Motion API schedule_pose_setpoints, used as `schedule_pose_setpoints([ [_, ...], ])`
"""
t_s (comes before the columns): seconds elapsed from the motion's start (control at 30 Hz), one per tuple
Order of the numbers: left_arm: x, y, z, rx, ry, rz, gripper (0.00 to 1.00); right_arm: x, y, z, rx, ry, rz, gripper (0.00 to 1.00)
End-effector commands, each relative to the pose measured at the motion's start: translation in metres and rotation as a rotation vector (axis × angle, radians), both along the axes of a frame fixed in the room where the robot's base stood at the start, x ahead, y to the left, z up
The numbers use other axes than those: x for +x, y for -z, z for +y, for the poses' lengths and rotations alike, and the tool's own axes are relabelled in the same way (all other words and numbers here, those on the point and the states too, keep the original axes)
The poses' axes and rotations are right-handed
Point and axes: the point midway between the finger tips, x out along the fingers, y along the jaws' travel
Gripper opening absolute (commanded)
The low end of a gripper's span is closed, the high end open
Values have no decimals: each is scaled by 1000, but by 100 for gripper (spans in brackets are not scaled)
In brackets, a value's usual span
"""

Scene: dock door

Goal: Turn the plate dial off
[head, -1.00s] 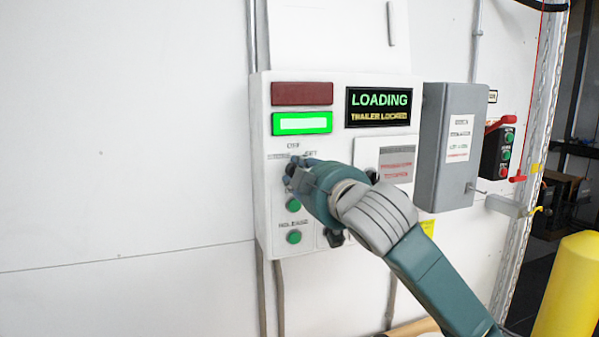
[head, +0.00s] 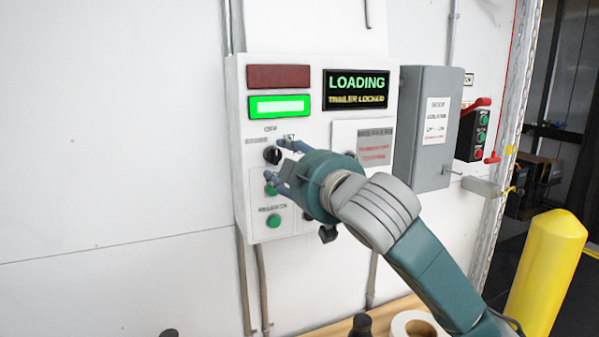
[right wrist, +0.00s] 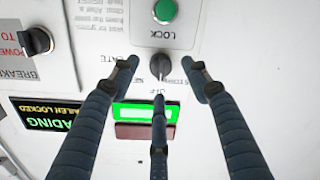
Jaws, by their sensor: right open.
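The dial is a small black knob (head: 272,155) on the white control panel (head: 243,205), under an OFF label. In the right wrist view the knob (right wrist: 160,66) appears upside down, with a LOCK button above it and OFF below. I cannot tell surely where its pointer is set. My right gripper (head: 276,164) is open and faces the panel just right of the knob in the head view. In the wrist view its open fingers (right wrist: 160,75) spread around the knob's sides, apart from it, with a third finger below. My left gripper is not in view.
A lit green lamp (head: 279,106) and dark red lamp (head: 279,76) sit above. A display (head: 356,90) reads LOADING, TRAILER LOCKED. Green buttons lie below. A grey box (head: 422,140) stands right, a yellow post (head: 545,265) farther right. A wooden surface with a tape roll lies below.

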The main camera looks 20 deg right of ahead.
Motion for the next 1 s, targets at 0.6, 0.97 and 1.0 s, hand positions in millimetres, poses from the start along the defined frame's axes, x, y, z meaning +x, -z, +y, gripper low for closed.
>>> schedule_pose_setpoints([
  [0.6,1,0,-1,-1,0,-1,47,-76,-2,-6,-1,1,5,47],
  [0.97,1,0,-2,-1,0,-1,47,-76,-2,-6,-1,0,4,47],
  [1.0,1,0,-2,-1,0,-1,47,-76,-2,-6,-1,0,4,47],
])
